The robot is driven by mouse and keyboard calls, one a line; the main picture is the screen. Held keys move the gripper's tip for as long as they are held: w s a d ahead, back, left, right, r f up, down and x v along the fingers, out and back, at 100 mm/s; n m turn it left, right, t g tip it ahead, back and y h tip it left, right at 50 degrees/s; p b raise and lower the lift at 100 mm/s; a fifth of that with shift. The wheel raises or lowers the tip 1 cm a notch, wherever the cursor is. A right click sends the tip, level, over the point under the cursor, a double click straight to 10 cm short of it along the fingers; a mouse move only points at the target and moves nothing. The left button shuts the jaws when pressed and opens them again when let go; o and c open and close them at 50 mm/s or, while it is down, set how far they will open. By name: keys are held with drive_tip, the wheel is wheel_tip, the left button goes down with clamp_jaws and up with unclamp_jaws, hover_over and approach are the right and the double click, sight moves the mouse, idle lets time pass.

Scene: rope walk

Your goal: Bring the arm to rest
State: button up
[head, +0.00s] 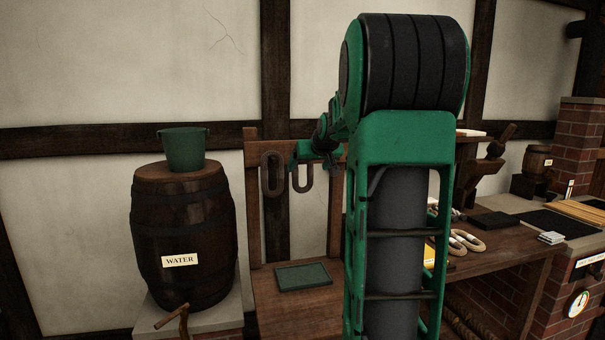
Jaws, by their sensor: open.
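My arm (412,130), green and black, stands upright in the middle of the head view and hides part of the bench behind it. Its far end reaches left, and my gripper (300,161) is small in the picture, in front of the wooden rack (250,195). The gripper is open and nothing shows between its fingers. I cannot tell whether the gripper touches this second link.
A water barrel (185,230) with a green bucket (183,150) on top stands left. Rope coils (466,243) and a brick hearth (565,290) are at right.

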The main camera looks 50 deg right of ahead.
drive_tip(key=shift+v, duration=2.55)
drive_tip(key=s+a+f+g+y, duration=0.3)
drive_tip(key=s+a+f+g, duration=0.1)
drive_tip(key=s+a+f, duration=0.8)
drive_tip(key=s+a+f+g+y, duration=0.3)
drive_tip(key=s+a+f+g, duration=0.2)
drive_tip(key=s+a+f, duration=0.7)
drive_tip(key=s+a, duration=0.4)
drive_tip(key=s, duration=0.2)
drive_tip(key=shift+g, duration=0.3)
drive_tip(key=shift+s, duration=0.1)
drive_tip(key=shift+w+f, duration=0.25)
drive_tip(key=shift+w, duration=0.4)
